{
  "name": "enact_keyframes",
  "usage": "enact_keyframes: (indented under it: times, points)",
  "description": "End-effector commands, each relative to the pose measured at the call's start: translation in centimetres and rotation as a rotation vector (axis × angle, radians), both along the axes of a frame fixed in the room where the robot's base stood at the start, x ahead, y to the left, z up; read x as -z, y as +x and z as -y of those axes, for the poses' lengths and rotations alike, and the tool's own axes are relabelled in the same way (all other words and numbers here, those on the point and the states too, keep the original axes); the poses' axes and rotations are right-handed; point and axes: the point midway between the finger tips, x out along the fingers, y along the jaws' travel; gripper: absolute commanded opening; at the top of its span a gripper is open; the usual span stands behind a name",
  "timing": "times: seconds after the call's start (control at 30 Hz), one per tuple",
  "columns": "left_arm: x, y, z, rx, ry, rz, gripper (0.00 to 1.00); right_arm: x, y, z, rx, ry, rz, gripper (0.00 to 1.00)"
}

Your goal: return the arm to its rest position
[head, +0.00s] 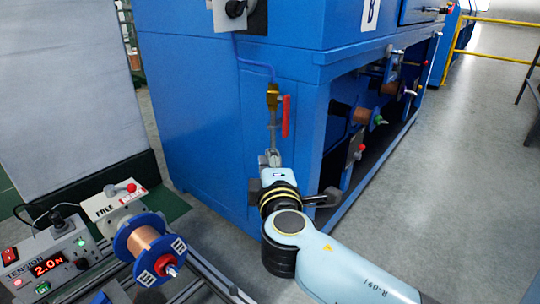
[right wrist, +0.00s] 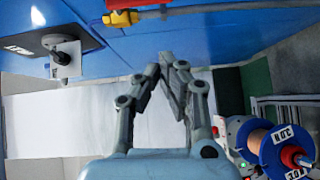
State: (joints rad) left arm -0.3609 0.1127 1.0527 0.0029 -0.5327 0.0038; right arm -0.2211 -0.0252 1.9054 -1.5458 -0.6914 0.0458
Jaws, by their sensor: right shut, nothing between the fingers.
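My right arm reaches in from the bottom right of the head view. Its gripper (head: 270,156) is in front of the blue machine (head: 195,110), just below a brass valve (head: 273,96) with a red lever (head: 286,116). In the right wrist view the gripper (right wrist: 167,70) has its fingertips together with nothing between them. The valve's yellow body (right wrist: 121,18) shows above the fingers there, apart from them. My left gripper is in neither view.
A tension unit (head: 45,262) with a red display and a copper wire spool (head: 150,248) stand at the lower left. A white panel (head: 65,95) stands behind them. Open floor (head: 470,170) lies to the right of the machine.

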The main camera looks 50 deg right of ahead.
Motion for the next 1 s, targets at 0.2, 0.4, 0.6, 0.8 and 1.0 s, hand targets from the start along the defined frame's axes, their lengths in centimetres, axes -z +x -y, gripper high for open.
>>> enact_keyframes:
  times: [0.2,0.4,0.6,0.8,1.0]
  points:
    - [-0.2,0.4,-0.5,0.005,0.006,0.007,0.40,0.0,0.0,0.0,0.000,0.000,0.000,0.00]
    - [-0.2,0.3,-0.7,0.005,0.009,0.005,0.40,0.0,0.0,0.0,0.000,0.000,0.000,0.00]
    - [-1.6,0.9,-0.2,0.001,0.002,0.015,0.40,-1.7,-0.1,0.1,-0.002,-0.005,0.003,0.00]
    - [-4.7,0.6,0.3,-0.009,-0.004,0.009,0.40,9.3,-4.0,-0.1,-0.021,0.203,-0.264,0.00]
    - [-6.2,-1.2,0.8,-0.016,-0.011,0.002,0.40,22.8,-14.6,-1.8,0.041,0.558,-0.539,0.00]
